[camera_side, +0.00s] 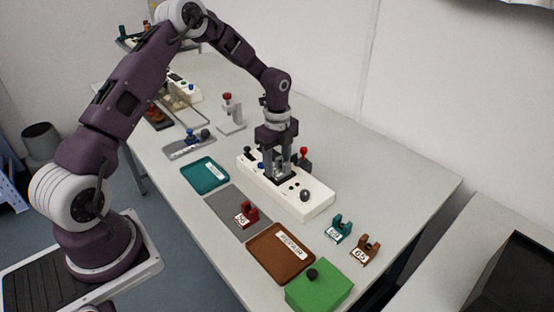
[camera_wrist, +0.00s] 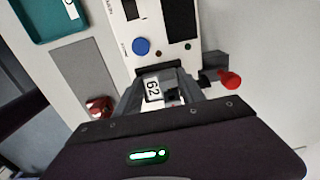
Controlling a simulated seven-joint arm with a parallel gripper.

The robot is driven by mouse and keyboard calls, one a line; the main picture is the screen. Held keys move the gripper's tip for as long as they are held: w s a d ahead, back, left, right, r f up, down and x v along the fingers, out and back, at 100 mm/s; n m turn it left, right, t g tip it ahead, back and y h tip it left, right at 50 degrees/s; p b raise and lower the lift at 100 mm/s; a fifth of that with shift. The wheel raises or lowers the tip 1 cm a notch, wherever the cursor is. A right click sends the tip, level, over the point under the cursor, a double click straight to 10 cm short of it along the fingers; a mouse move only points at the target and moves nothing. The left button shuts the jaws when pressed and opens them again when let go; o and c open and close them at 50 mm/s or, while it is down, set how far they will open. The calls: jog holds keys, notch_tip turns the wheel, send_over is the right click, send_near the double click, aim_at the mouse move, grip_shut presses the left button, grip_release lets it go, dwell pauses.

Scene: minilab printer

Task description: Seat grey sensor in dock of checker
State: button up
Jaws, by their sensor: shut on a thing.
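The white checker box (camera_side: 319,198) lies across the middle of the table. Its top (camera_wrist: 118,42), with a blue button and dark panels, also shows in the wrist view. My gripper (camera_side: 281,172) points down over the middle of the checker, fingers close to its top. It is shut on the grey sensor, whose white label (camera_wrist: 152,88) reads 62 between the fingers (camera_wrist: 168,90). The sensor is mostly hidden by the fingers in the side view. A dark patch that may be the dock shows just below the fingers; I cannot tell whether the sensor touches it.
A red holder-like part (camera_side: 248,212) lies on a grey mat beside the checker. Teal (camera_side: 338,229) and brown (camera_side: 366,249) parts stand at the right. A teal tray (camera_side: 205,172), brown tray (camera_side: 270,262) and green box (camera_side: 322,288) line the front. A red-knobbed lever (camera_wrist: 230,80) stands close beside my gripper.

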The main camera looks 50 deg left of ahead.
jog(key=o, duration=1.4)
jog(key=r, duration=0.4)
jog(key=shift+w+r, duration=0.25)
jog(key=shift+r, duration=0.1)
jog(key=shift+s+r, duration=0.15)
jog(key=shift+r, duration=0.95)
jog(key=shift+s+r, duration=0.1)
jog(key=shift+r, duration=0.95)
